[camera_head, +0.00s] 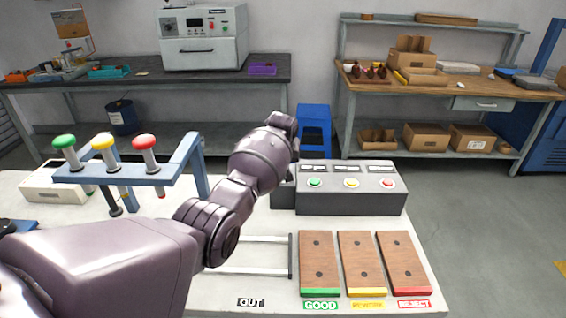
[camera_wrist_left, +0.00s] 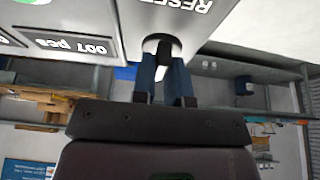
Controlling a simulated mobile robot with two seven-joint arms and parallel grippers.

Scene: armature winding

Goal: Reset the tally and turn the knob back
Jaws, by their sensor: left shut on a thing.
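The tally box (camera_head: 350,204) is a dark grey case on the white table, with green, yellow and red buttons and three small displays along its top. In the left wrist view its light face shows upside down, with the word RESET and a display (camera_wrist_left: 78,47) reading 007 pcs. A black knob (camera_wrist_left: 163,47) sits in a round pale seat beside RESET. My left gripper (camera_wrist_left: 166,72) has its blue-grey fingers shut on the knob. In the head view my left arm hides the fingers and knob. My right gripper is not in view.
A blue rack (camera_head: 130,174) with green, yellow and red-topped plungers stands left of my arm. Three wooden boards (camera_head: 357,262) marked GOOD, a yellow label and REJECT lie in front of the box. A metal rail frame (camera_head: 255,271) lies left of them. Workbenches stand behind.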

